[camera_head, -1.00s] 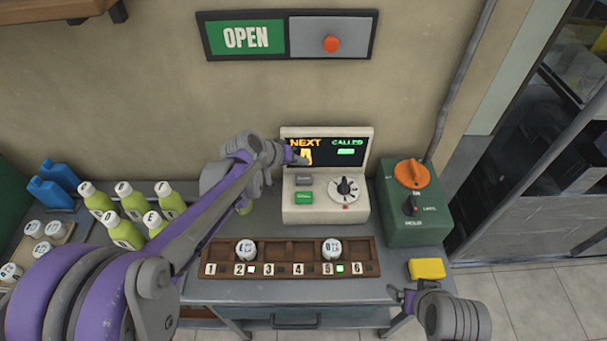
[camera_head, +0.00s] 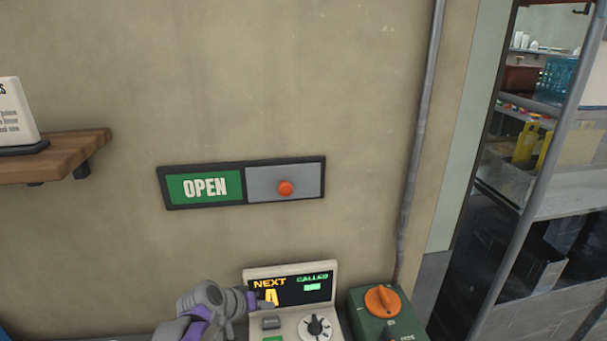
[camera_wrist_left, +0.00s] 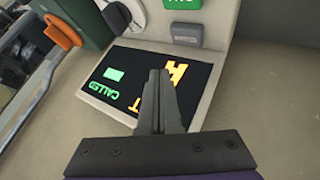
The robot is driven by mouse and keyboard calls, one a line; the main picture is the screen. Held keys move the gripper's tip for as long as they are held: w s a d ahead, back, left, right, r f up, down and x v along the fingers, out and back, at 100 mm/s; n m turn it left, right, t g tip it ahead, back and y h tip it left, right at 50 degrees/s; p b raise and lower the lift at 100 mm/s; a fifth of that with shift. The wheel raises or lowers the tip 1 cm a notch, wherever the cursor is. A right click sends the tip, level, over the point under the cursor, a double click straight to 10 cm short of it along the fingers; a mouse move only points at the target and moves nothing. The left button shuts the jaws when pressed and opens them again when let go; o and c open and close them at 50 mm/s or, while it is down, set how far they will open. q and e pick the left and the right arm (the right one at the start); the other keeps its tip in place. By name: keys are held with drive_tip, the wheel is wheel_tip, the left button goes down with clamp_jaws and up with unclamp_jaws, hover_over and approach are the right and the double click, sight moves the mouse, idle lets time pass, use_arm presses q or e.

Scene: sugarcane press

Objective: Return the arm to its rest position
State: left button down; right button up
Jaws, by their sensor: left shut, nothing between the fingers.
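My left gripper (camera_head: 262,301) is shut and empty. In the head view it is in front of the left part of the display on the white counter machine (camera_head: 291,325). The display reads NEXT and CALLED. In the left wrist view the shut fingers (camera_wrist_left: 160,85) reach over the dark screen (camera_wrist_left: 130,88), covering part of its lettering. I cannot tell if they touch it. Only the left wrist and hand show at the bottom of the head view. My right gripper is not in view.
A green box with an orange knob (camera_head: 382,299) stands right of the machine. The OPEN sign (camera_head: 206,187) with a red button (camera_head: 286,188) hangs on the wall above. A wooden shelf (camera_head: 60,157) juts out at the left. A grey pipe (camera_head: 420,140) runs down the wall.

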use_arm(q)
drive_tip(key=s+a+f+g+y, duration=0.1)
drive_tip(key=s+a+y, duration=0.1)
drive_tip(key=s, duration=1.2)
drive_tip(key=s+a+f+m+y, duration=0.1)
drive_tip(key=s+a+f+y, duration=0.1)
drive_tip(key=s, duration=1.2)
drive_tip(key=shift+a+f+m+g+y, duration=0.2)
drive_tip(key=shift+a+m+g+y, duration=0.15)
drive_tip(key=shift+a+y, duration=0.45)
drive_tip(key=shift+a, duration=0.15)
